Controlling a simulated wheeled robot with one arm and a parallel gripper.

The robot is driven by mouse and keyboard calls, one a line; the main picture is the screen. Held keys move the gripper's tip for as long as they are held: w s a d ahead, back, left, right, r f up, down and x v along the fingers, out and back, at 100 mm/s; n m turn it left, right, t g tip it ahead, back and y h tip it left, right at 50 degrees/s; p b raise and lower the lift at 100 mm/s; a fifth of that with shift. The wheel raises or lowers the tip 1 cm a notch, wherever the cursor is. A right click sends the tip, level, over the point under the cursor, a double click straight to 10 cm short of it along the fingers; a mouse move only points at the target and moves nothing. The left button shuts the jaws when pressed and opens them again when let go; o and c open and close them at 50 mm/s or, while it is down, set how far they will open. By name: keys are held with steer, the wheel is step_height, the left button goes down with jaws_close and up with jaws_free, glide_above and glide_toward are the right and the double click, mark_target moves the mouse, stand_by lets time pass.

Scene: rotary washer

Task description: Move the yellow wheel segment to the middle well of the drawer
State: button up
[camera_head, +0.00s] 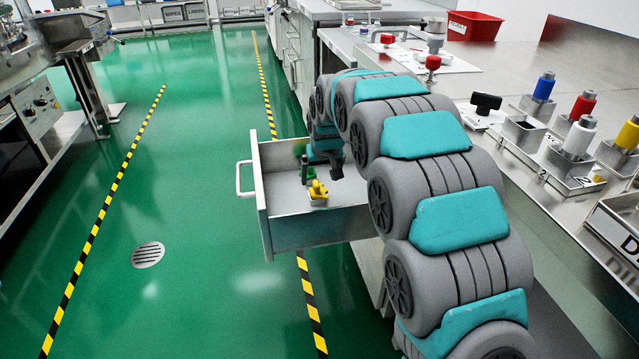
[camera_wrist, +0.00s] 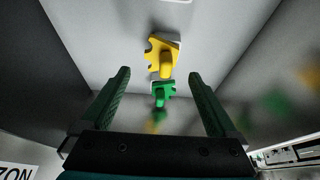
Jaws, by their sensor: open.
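The yellow wheel segment (camera_head: 318,191) is in the open metal drawer (camera_head: 285,232), near its front. In the wrist view the yellow segment (camera_wrist: 162,55) lies just beyond the fingertips, with a white edge beside it. A green segment (camera_wrist: 160,92) sits next to it and shows between my fingers. My gripper (camera_wrist: 159,74) is open and empty, with its two dark green fingers apart on either side of the green segment. In the head view my gripper (camera_head: 333,166) hangs over the drawer, right of the segments. The wells are mostly hidden or too small to tell apart.
The drawer walls stand close around the segments. On the bench at right are colored knobbed pieces in metal holders (camera_head: 573,150), a black-handled piece (camera_head: 486,103) and a red bin (camera_head: 474,26). The green floor left of the drawer is clear.

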steer(key=v, duration=0.7)
steer(key=s+d+r+m+g, duration=0.1)
steer(key=s+d, duration=0.7)
steer(key=s, duration=0.3)
steer(key=s+d+f+g, duration=0.1)
steer(key=s+d, duration=0.2)
steer(key=s, duration=0.9)
steer(key=s+d+f+m+g, duration=0.1)
steer(key=s+d, duration=0.3)
steer(key=s, duration=0.9)
steer(key=s+d+f+m+g+h, duration=0.1)
steer(key=s+d+f+g, duration=0.2)
steer(key=s, duration=0.9)
steer(key=shift+d+f, duration=0.25)
steer(key=shift+d, duration=0.1)
steer(key=shift+s, duration=0.1)
